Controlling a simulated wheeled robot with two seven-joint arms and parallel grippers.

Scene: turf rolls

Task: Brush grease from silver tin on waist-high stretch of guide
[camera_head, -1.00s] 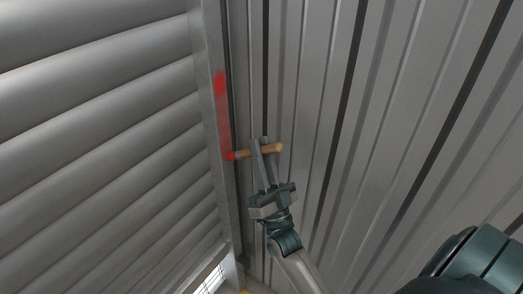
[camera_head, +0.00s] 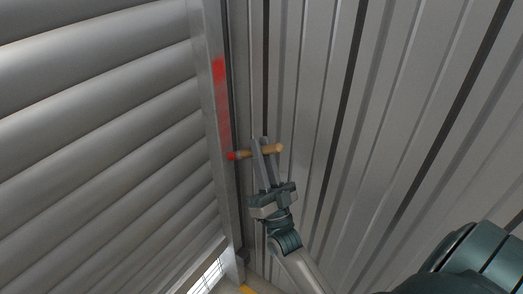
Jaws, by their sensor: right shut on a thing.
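My right gripper (camera_head: 262,144) is shut on the wooden handle of a brush (camera_head: 274,149), which lies roughly level across its fingers. The brush's red tip (camera_head: 232,155) points left and is at the guide (camera_head: 212,113), a grey metal upright beside the shutter. A red grease streak (camera_head: 222,95) runs along the guide, brightest at its upper end, down to about the brush tip. I cannot tell whether the tip touches the guide. The silver tin is not in view. My left gripper is not in view.
A ribbed roller shutter (camera_head: 100,130) fills the left side. A corrugated metal wall (camera_head: 380,110) fills the right, close behind my right gripper. A bright opening (camera_head: 208,277) and a bit of yellow (camera_head: 247,290) show at the bottom.

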